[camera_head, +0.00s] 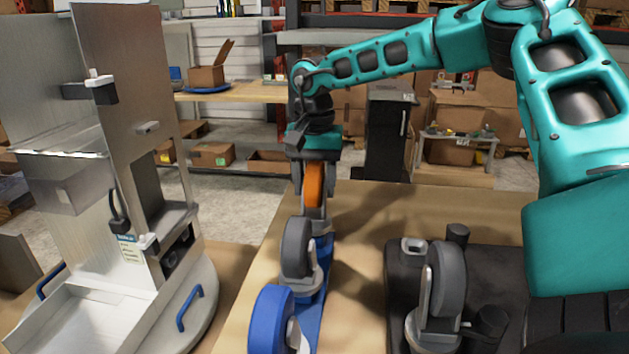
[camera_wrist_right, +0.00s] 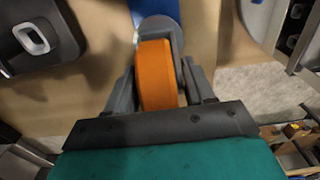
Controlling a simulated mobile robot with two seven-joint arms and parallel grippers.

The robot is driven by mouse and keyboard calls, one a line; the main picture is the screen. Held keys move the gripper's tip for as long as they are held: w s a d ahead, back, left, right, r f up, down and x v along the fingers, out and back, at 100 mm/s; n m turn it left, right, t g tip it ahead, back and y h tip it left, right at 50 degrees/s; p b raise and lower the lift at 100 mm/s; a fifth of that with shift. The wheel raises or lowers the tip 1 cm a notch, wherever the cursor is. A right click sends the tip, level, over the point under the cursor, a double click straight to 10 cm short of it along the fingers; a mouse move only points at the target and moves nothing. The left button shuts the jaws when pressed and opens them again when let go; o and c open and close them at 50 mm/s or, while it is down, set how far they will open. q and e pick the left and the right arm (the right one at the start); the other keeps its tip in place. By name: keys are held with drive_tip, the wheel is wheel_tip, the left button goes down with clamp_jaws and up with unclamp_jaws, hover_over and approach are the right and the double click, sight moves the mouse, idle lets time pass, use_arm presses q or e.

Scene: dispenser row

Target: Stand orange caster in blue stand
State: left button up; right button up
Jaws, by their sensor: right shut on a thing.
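My right gripper (camera_head: 314,186) points down at the far end of the blue stand (camera_head: 314,312). It is shut on the orange caster (camera_head: 315,181), with one finger on each side of the wheel. In the right wrist view the orange caster (camera_wrist_right: 156,75) sits between the fingers, and part of the blue stand (camera_wrist_right: 155,8) shows beyond it. A grey caster (camera_head: 296,246) and a blue caster (camera_head: 268,318) stand upright in the nearer part of the stand. I cannot tell whether the orange caster's foot touches the stand. My left gripper is not in view.
A black tray (camera_head: 398,290) to the right holds another grey caster (camera_head: 447,278) and black posts. A tall metal dispenser (camera_head: 130,130) on a round base with blue handles stands at left. Bare wooden table (camera_head: 352,300) lies between stand and tray.

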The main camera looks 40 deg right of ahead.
drive_tip(key=shift+f+b, duration=0.35)
drive_tip(key=shift+f, duration=0.1)
drive_tip(key=o, duration=1.4)
wheel_tip(320, 180, up, 13)
drive_tip(key=shift+s+r+p, duration=0.1)
drive_tip(key=shift+p, duration=0.5)
drive_tip(key=shift+a, duration=0.1)
